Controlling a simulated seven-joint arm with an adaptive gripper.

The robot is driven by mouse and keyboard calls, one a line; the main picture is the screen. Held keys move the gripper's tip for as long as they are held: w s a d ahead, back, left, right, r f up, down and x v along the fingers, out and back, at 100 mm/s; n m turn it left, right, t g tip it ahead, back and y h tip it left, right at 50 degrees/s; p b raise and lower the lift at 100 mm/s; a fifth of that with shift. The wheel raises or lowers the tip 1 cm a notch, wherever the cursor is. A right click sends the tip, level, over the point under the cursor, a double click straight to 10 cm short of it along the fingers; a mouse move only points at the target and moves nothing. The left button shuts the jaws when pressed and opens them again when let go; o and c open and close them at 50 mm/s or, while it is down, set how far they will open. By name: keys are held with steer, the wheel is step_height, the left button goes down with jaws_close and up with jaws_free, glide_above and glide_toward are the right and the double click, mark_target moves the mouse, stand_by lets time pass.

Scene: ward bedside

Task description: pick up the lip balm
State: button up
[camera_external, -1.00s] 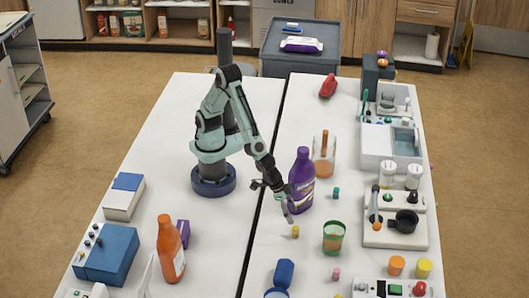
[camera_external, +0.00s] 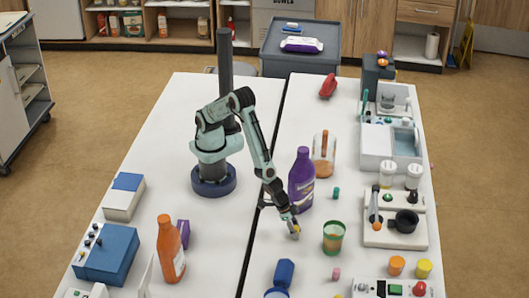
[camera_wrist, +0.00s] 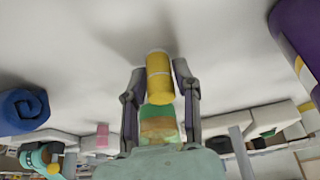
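The lip balm is most likely the small yellow cylinder (camera_wrist: 159,78), which has a pale band near one end. It also shows in the external view (camera_external: 297,231), small and partly covered by my gripper (camera_external: 291,224), at the table right of the dark seam. In the wrist view my gripper (camera_wrist: 160,75) has one finger on each side of the cylinder, tips close to its sides. I cannot tell whether the fingers touch it or whether it is clear of the table.
A purple bottle (camera_external: 301,182) stands just behind my gripper. A small teal item (camera_external: 336,193) and a pink item (camera_external: 336,274) are nearby.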

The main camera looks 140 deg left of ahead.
steer(key=shift+c, duration=0.7)
